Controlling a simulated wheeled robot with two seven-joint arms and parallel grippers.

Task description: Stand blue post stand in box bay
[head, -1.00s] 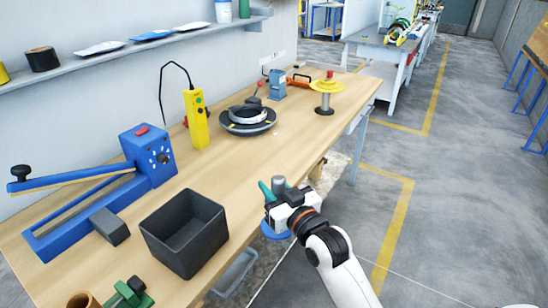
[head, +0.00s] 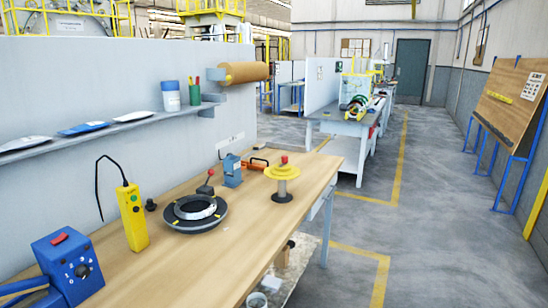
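Neither of my grippers is in view now. No blue post stand can be made out in the head view, and no box bay can be picked out for certain. The nearest post-like thing is a yellow disc stand (head: 282,184) with a red knob and dark base, upright near the far right edge of the workbench (head: 190,262). A small blue block-shaped device (head: 232,171) stands behind it to the left.
A black ring with a grey coil (head: 194,212) lies mid-bench. A yellow pendant (head: 133,217) stands left of it, and a blue sealer (head: 70,267) is at lower left. An orange-handled tool (head: 258,163) lies at the back.

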